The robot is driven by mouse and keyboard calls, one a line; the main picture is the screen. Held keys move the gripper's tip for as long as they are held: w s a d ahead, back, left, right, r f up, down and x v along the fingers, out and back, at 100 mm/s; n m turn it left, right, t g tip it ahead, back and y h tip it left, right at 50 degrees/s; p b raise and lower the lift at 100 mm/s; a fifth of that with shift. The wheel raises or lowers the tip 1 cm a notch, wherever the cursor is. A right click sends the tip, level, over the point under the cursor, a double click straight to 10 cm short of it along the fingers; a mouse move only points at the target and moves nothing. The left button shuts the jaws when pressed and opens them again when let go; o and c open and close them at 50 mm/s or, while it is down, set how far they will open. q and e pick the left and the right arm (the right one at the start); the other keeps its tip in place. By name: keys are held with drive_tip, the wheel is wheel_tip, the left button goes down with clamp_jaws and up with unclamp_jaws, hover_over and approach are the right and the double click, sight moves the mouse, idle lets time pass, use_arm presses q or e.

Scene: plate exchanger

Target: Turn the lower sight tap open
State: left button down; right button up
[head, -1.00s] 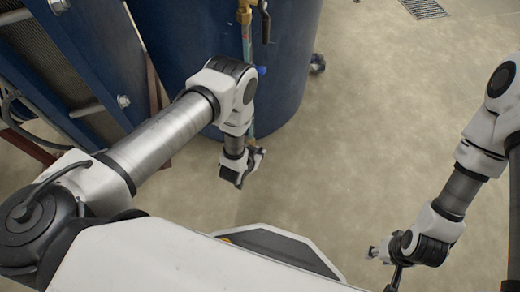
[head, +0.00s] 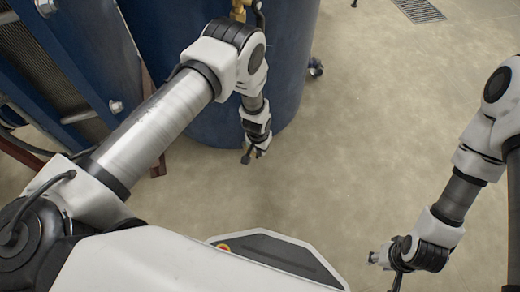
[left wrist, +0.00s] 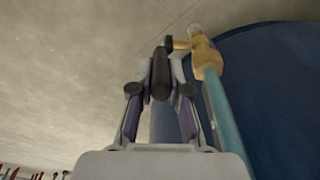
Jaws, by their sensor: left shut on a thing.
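The lower sight tap (left wrist: 206,55) is a brass body at the end of a teal sight tube, beside the blue tank, in the left wrist view. Its black handle (left wrist: 161,76) sticks out to the left and sits between the fingers. My left gripper (left wrist: 161,88) is shut on this handle. In the head view my left gripper (head: 252,152) is low beside the tank, and my own arm hides the lower tap and the tube. My right gripper (head: 382,268) is at the lower right, its fingers apart, with nothing seen between them.
The blue tank (head: 295,75) stands right behind my left arm. A brass fitting (head: 238,10) with a black lever (head: 260,16) shows higher up. A blue-framed plate exchanger (head: 85,55) is at the left. The floor (head: 400,130) to the right is clear, with a drain grate (head: 419,10) far off.

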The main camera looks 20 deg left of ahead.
use_arm(q)
drive_tip(key=shift+w, duration=0.15)
drive_tip(key=c, duration=1.1)
unclamp_jaws()
drive_tip(key=shift+f, duration=0.1)
drive_tip(key=shift+r, duration=0.2)
drive_tip(key=shift+s+r, duration=0.25)
drive_tip(key=shift+r, duration=1.55)
drive_tip(key=shift+s+r, duration=0.2)
drive_tip(key=shift+r, duration=1.55)
